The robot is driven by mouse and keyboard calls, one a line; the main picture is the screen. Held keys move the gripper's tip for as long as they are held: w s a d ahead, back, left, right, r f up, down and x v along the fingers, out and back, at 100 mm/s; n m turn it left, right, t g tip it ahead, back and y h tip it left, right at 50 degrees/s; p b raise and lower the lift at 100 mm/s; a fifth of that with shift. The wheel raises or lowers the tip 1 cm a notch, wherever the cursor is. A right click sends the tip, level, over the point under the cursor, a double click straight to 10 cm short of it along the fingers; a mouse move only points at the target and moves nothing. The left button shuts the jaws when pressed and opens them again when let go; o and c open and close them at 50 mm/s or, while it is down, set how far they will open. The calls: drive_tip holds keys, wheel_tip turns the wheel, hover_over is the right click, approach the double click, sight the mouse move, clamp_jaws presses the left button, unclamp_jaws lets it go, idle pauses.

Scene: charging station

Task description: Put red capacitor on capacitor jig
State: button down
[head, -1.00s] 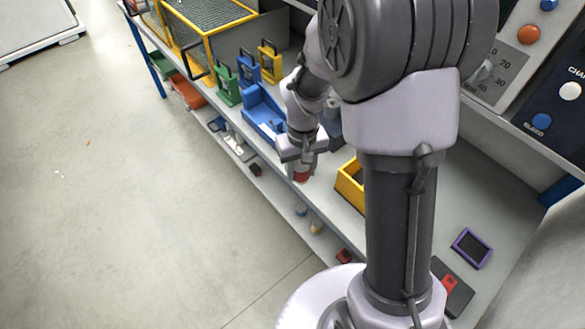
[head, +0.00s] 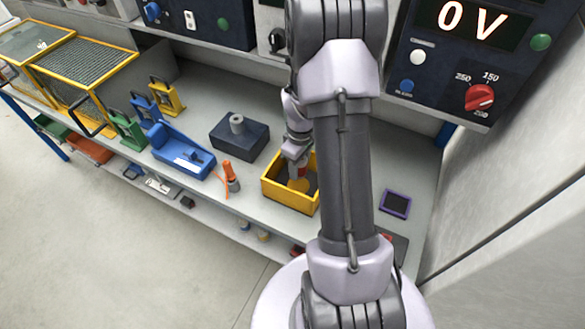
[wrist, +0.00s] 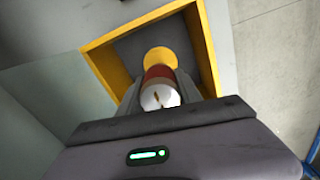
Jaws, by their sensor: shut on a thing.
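My gripper (head: 294,152) points down over the yellow box on the bench. It is shut on the red capacitor (wrist: 160,77), a red cylinder with a pale end. In the wrist view it sits between the fingers, with the box behind it. A little of its red shows in the head view (head: 303,171). A round yellow face (wrist: 160,57) shows just beyond it; I cannot tell whether it is part of it or a separate thing. A dark block with a grey cylinder on top (head: 237,124) stands left of the box. I cannot tell surely which fixture is the capacitor jig.
The yellow box (head: 277,191) has raised walls around the gripper. An orange-topped tool (head: 230,170) stands left of it, near a blue tray (head: 172,152). A purple-framed pad (head: 396,204) lies right. Instrument panels line the back. Bench behind the box is partly clear.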

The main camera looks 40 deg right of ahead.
sight(298, 185)
wheel_tip(298, 185, down, 7)
drive_tip(key=b, duration=0.5)
drive_tip(key=shift+r, duration=0.2)
drive_tip(key=c, duration=0.7)
unclamp_jaws()
drive_tip(key=shift+c, duration=0.2)
wheel_tip(298, 185, up, 18)
drive_tip(key=p, duration=0.6)
drive_tip(key=shift+f, duration=0.2)
